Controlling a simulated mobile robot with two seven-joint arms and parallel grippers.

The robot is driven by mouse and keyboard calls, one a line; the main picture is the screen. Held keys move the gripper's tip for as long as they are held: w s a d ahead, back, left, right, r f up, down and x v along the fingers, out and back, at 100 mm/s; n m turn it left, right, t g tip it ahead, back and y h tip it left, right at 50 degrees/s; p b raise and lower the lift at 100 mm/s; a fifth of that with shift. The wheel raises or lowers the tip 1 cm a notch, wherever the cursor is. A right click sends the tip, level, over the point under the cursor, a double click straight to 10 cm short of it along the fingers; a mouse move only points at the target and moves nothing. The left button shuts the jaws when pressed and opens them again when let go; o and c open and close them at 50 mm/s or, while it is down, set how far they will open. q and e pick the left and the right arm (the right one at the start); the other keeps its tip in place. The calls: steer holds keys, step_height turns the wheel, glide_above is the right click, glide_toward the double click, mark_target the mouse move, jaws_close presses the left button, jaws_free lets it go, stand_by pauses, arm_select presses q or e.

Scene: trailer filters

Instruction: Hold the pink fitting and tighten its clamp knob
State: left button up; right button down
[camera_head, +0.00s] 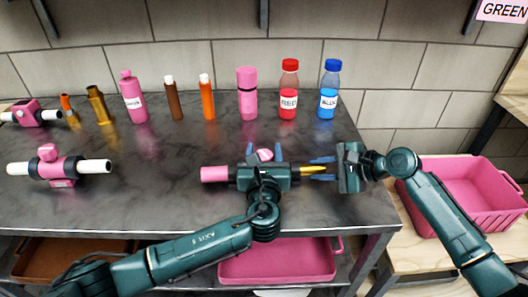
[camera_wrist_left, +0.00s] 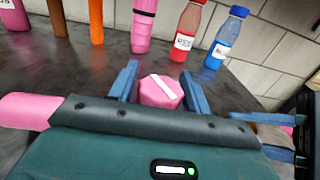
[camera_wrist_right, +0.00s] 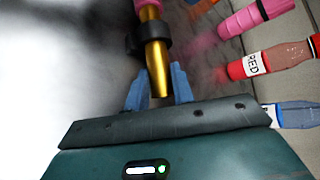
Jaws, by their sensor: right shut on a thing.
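The pink fitting lies near the table's front edge, mostly hidden by my left gripper. Its pink tube end (camera_head: 214,173) sticks out left and its gold tube end (camera_head: 312,171) sticks out right. Its pink clamp knob (camera_head: 265,155) has a white stripe on top in the left wrist view (camera_wrist_left: 160,90). My left gripper (camera_head: 264,149) has its fingers on either side of the knob, apart from it. My right gripper (camera_head: 314,168) is shut on the gold end, also seen in the right wrist view (camera_wrist_right: 158,70), where a black collar (camera_wrist_right: 150,40) surrounds the tube.
A similar pink fitting with white pipes (camera_head: 58,168) lies at left. Behind stand a red bottle (camera_head: 288,90), a blue bottle (camera_head: 329,90) and several tubes. A pink crate (camera_head: 475,190) is at right. The table's middle left is clear.

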arm_select(q)
steer(key=c, duration=0.7)
arm_select(e)
steer(key=shift+r, duration=0.1)
arm_select(q)
steer(key=shift+o, duration=0.2)
steer(key=shift+h, duration=0.3)
steer(key=m+h, duration=0.2)
steer(key=h, duration=0.1)
steer(key=m+g+h, duration=0.1)
steer(key=m+h, duration=0.1)
steer(key=shift+d+h, duration=0.2)
steer(key=shift+h, duration=0.2)
steer(key=shift+s+d+m+g+h, duration=0.1)
steer(key=shift+d+m+g+h, duration=0.05)
steer(key=shift+m+g+h, duration=0.85)
steer(key=shift+h, duration=0.4)
steer(key=o, duration=1)
steer(key=shift+s, duration=0.15)
